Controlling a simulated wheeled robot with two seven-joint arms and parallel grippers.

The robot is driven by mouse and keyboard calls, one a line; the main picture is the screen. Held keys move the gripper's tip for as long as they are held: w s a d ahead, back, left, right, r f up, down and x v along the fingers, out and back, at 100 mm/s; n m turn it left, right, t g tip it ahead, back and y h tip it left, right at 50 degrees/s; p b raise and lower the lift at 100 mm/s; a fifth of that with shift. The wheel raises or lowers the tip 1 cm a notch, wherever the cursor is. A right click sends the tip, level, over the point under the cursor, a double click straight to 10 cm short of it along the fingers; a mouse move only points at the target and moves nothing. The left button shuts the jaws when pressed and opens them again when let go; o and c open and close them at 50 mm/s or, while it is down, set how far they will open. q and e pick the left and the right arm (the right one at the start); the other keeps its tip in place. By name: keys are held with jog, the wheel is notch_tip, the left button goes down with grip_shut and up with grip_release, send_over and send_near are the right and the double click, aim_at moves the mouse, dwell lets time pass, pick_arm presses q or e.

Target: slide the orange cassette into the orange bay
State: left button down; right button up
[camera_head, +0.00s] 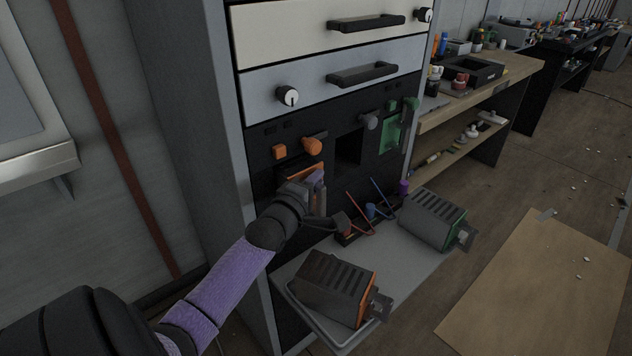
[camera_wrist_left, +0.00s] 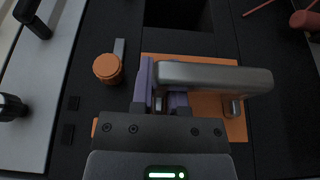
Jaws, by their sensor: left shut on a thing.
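The orange cassette (camera_head: 335,286) is a dark ribbed box with an orange end plate and a grey handle. It lies on the grey tray in front of the cabinet. The orange bay is in the dark panel; an orange plate (camera_head: 294,173) with a grey handle shows there, partly hidden by my gripper. My left gripper (camera_head: 312,190) is at this plate. In the left wrist view its purple fingers (camera_wrist_left: 163,98) are shut on one end of the grey handle (camera_wrist_left: 225,77), in front of the orange plate (camera_wrist_left: 236,124). My right gripper is out of view.
A green-ended cassette (camera_head: 434,218) lies at the right of the tray (camera_head: 401,278). A small holder with coloured tools stands behind. An orange knob (camera_head: 312,146) is above the orange plate. The middle bay (camera_head: 349,148) is a dark opening. A workbench (camera_head: 478,97) stands at the right.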

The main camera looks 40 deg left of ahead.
pick_arm(q)
jog(key=shift+f, duration=0.1)
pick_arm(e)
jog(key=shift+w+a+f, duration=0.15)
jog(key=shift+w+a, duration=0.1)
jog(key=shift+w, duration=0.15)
pick_arm(q)
jog(key=c, duration=1.1)
grip_release()
jog(key=o, duration=0.5)
jog(key=shift+o, duration=0.2)
jog(key=shift+f, duration=0.15)
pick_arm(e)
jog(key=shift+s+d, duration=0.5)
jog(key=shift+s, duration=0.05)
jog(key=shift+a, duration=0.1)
